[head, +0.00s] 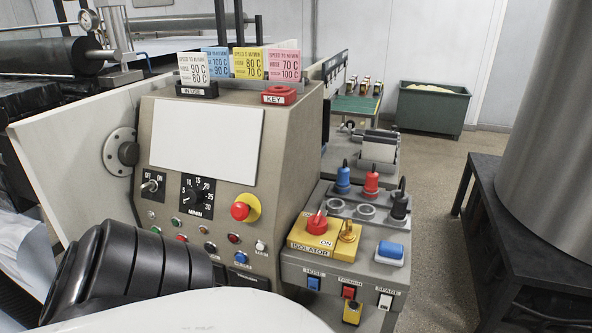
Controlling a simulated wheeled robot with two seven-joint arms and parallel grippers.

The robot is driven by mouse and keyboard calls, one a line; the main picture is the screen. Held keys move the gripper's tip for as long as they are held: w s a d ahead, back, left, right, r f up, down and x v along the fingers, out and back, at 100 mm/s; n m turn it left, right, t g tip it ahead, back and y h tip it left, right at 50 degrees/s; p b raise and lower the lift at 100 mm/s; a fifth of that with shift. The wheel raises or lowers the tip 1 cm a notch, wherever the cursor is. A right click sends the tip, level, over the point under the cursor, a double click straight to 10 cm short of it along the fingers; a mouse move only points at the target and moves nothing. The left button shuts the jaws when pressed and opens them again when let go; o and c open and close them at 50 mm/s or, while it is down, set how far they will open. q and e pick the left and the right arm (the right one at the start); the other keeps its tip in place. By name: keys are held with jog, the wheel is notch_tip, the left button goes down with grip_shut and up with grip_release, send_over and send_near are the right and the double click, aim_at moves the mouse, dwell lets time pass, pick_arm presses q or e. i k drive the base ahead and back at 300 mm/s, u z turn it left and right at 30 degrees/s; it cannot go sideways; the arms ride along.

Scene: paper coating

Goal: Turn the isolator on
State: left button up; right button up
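The isolator (308,236) is a yellow plate with a red rotary knob (316,223), on the grey box at the right of the console. The word ON shows on the plate just below the knob. The knob's exact setting is too small to tell. A brass-coloured piece (348,233) stands on a yellow base right beside the knob; I cannot tell how it is fixed. A red holder labelled KEY (280,95) sits on top of the console. A black ribbed part of my arm is at the lower left. Neither gripper is in view.
The sloped console (222,205) carries an OFF/ON switch, a dial and a red stop button (240,211) on yellow. Blue, red and black plugs (371,182) stand behind the isolator. A dark table (485,210) with a large grey cylinder (550,130) is at the right; floor lies between.

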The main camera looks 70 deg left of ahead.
aim_at(317, 224)
jog(key=k, duration=0.55)
jog(key=u, duration=1)
